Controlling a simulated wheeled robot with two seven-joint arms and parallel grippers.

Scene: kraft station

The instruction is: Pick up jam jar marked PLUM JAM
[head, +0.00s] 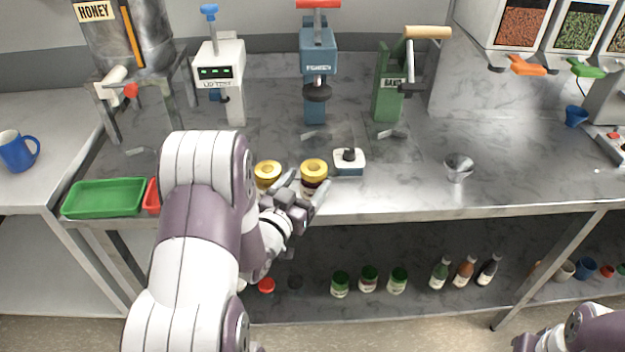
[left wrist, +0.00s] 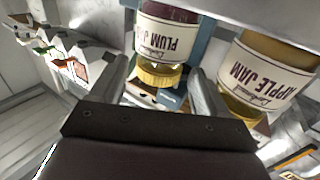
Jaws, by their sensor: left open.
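The jar marked PLUM JAM (left wrist: 168,38) has dark contents and a yellow lid. It looks upside down in the left wrist view, in line with the gap between my fingers. In the head view the plum jar (head: 313,170) stands upright near the counter's front edge, partly hidden by my gripper. My left gripper (head: 306,188) is open just in front of it, one finger toward each side. Its fingers also show in the left wrist view (left wrist: 160,80). Contact cannot be told. My right gripper (head: 526,342) is barely in view at the bottom right; its jaws are unclear.
A jar marked APPLE JAM (left wrist: 265,75) stands close beside the plum jar, left of it in the head view (head: 267,170). A small white-and-dark container (head: 349,162) is close on the right. A green tray (head: 105,197) lies left. The counter's front right is mostly clear.

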